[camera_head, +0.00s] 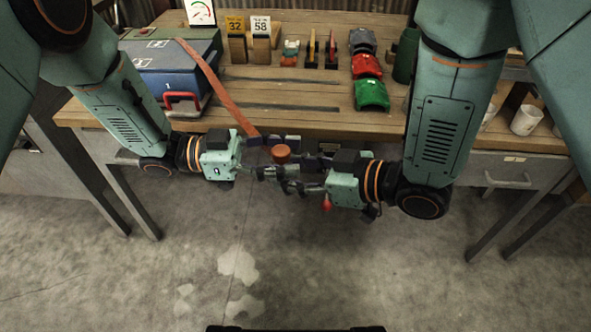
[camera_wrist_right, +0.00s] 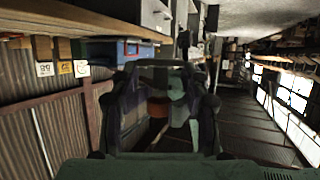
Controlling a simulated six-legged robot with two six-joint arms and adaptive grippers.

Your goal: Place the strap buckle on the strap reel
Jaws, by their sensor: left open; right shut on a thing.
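A long orange strap (camera_head: 215,84) runs from the blue and green boxes across the bench and over its front edge. Its lower end reaches the space between my grippers, where I cannot make out the buckle. A small orange-brown round piece (camera_head: 281,153), perhaps the strap reel, is between the grippers, off the bench front. It also shows between the fingers in the right wrist view (camera_wrist_right: 158,107). My right gripper (camera_head: 293,178) is shut around this area, apparently on the round piece. My left gripper (camera_head: 256,157) is open close beside it, facing the right one.
The wooden bench (camera_head: 290,125) lies just behind the grippers. White cups (camera_head: 526,119) are at right. Floor in front is clear.

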